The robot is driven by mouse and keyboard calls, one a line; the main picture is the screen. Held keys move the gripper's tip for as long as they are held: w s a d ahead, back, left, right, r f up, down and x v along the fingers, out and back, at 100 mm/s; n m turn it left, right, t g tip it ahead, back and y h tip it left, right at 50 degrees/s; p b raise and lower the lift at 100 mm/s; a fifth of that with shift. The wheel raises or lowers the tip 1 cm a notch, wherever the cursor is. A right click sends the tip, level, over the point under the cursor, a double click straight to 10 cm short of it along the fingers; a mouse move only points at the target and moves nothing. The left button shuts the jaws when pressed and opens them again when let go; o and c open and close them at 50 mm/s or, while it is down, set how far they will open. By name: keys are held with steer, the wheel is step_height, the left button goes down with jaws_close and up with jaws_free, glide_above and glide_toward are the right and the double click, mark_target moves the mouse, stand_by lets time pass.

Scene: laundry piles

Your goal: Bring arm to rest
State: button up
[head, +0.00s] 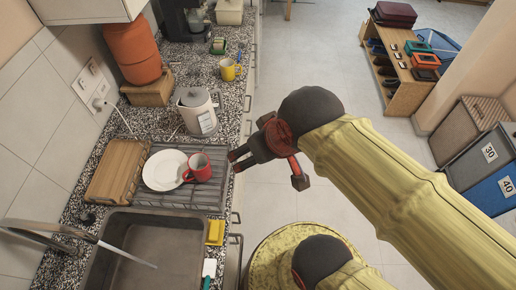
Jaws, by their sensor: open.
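My arm is yellow-green with dark joints and reaches in from the right in the head view. My gripper (241,160), dark with red parts, is at its end. It is open, with nothing seen between its fingers. It is over the front edge of the counter, just right of a red mug (199,167). The mug sits by a white plate (164,170) on the drying rack (207,196). I cannot tell the gripper's height above the counter.
The sink (125,240) with a faucet is at the lower left. A kettle (197,111), a yellow mug (228,70) and a terracotta container (132,52) stand farther back. A wooden shelf unit (408,72) and numbered bins (482,157) are at right. Open floor (320,65) lies between.

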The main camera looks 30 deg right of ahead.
step_height(320, 180, down, 10)
steer(key=b, duration=0.9)
steer(key=shift+r+b, duration=0.15)
steer(key=shift+b, duration=0.2)
steer(key=shift+c, duration=0.9)
